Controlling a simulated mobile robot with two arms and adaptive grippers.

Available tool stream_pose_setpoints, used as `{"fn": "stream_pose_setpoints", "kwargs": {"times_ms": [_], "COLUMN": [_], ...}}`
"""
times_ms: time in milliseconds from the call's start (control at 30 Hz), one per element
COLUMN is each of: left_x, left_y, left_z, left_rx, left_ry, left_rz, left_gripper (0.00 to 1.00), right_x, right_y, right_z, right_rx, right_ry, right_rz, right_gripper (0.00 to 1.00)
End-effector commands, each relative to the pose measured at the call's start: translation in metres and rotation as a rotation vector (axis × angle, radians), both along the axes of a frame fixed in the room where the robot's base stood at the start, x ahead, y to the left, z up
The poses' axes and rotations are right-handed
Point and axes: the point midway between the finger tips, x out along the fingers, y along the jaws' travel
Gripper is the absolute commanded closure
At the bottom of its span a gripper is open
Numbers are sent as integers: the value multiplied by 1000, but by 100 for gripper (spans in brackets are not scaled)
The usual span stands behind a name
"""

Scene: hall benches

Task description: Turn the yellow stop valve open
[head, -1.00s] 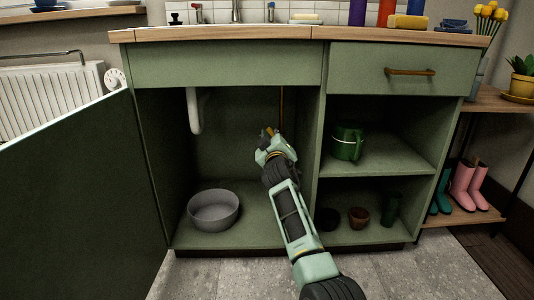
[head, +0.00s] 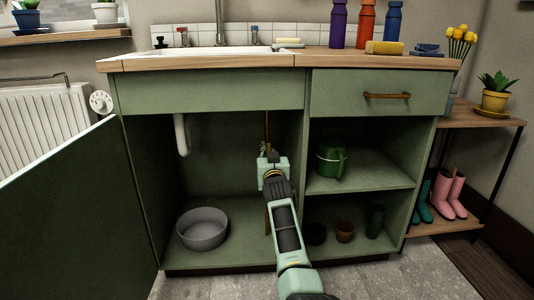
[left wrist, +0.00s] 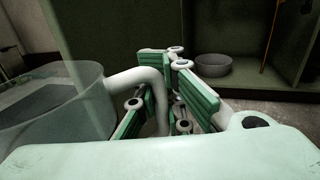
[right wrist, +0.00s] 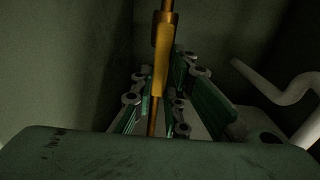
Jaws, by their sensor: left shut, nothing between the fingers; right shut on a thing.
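The yellow stop valve's lever (right wrist: 160,70) stands upright along a brass-coloured pipe (right wrist: 166,8) in the right wrist view. My right gripper (right wrist: 163,88) is shut on the lever, with a finger on each side. In the head view my right gripper (head: 271,158) is inside the open left part of the green cabinet and hides the valve. The pipe (head: 267,125) shows above it. My left gripper (left wrist: 176,92) is shut and empty in the left wrist view, outside the cabinet, and does not show in the head view.
A grey bowl (head: 203,229) stands on the cabinet floor. A white drain pipe (head: 181,135) hangs at upper left. The open door (head: 75,210) is at left. A divider and shelves with a green watering can (head: 331,159) and pots are at right.

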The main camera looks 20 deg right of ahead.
Motion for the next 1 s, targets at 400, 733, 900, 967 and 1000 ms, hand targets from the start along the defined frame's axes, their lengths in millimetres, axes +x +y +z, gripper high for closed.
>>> {"fn": "stream_pose_setpoints", "kwargs": {"times_ms": [400, 733, 900, 967, 1000], "left_x": [0, 0, 0, 0, 0], "left_y": [0, 0, 0, 0, 0], "left_z": [2, 2, 2, 2, 2], "left_rx": [0, 0, 0, 0, 0], "left_ry": [-1, -1, -1, -1, -1], "left_rz": [0, 0, 0, 0, 0], "left_gripper": [100, 100, 100, 100, 100], "right_x": [0, 0, 0, 0, 0], "right_y": [-1, -1, -1, -1, -1], "right_z": [-1, -1, 0, 0, 0], "right_rx": [29, 27, 25, 24, 24], "right_ry": [-6, -7, -6, -7, -7], "right_rz": [0, 0, 0, 0, 0], "right_gripper": [100, 70, 67, 67, 67]}}
